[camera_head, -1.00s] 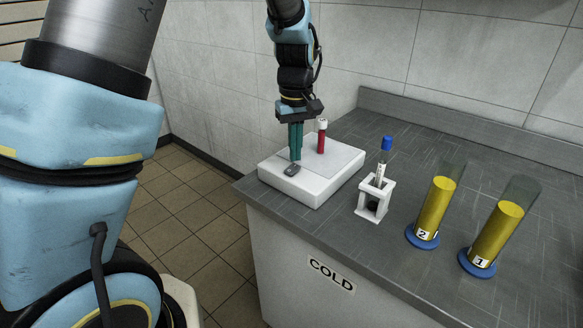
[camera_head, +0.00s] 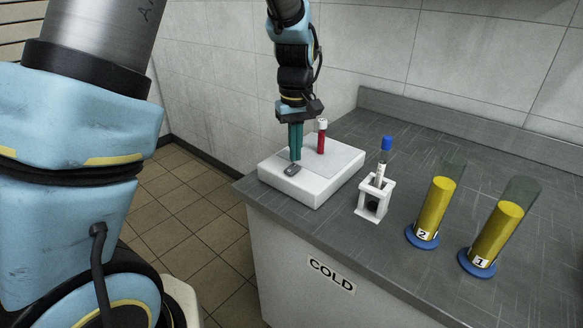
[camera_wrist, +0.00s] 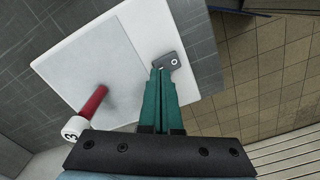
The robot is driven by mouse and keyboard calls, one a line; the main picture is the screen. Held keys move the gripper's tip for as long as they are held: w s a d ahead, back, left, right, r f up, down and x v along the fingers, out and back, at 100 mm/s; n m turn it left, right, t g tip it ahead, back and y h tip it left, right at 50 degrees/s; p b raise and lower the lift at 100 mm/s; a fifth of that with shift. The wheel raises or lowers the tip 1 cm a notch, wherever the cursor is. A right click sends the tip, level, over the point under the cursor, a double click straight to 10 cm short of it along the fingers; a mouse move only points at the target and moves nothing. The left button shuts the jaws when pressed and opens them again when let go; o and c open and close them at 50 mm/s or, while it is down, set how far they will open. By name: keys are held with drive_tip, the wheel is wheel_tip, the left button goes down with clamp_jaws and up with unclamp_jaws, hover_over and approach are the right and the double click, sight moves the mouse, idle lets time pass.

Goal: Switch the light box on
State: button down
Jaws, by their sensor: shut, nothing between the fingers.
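The light box (camera_head: 318,190) is a flat white box at the left end of the grey counter, with a pale grey panel (camera_wrist: 90,70) on top that does not look lit. Its switch (camera_head: 291,170) is a small dark grey rocker near the front left edge; in the wrist view the switch (camera_wrist: 167,61) shows a small round mark. My gripper (camera_head: 295,158) points down with its green fingers shut and empty. The fingertips (camera_wrist: 160,72) are at the near end of the switch; I cannot tell whether they touch it.
A red tube with a white cap marked 3 (camera_wrist: 90,105) stands on the light box behind my fingers. A blue-capped tube in a white stand (camera_head: 373,200) and yellow-filled cylinders 2 (camera_head: 434,208) and 1 (camera_head: 495,235) stand to the right. Counter behind them is clear.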

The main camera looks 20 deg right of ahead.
sight(292, 166)
drive_tip(key=shift+f+b, duration=0.5)
drive_tip(key=shift+f, duration=0.45)
idle(0.7)
wheel_tip(292, 166, up, 7)
drive_tip(key=p, duration=0.6)
drive_tip(key=shift+r, duration=0.1)
idle(0.5)
drive_tip(key=shift+w+a, duration=0.15)
drive_tip(key=shift+a, duration=0.15)
drive_tip(key=s+a+r, duration=0.1)
drive_tip(key=s+a, duration=0.1)
drive_tip(key=a, duration=1.2)
drive_tip(key=s+a+r+m+t, duration=0.1)
drive_tip(key=s+a, duration=0.1)
drive_tip(key=a, duration=1.3)
drive_tip(key=shift+a+t, duration=0.25)
drive_tip(key=shift+t, duration=0.05)
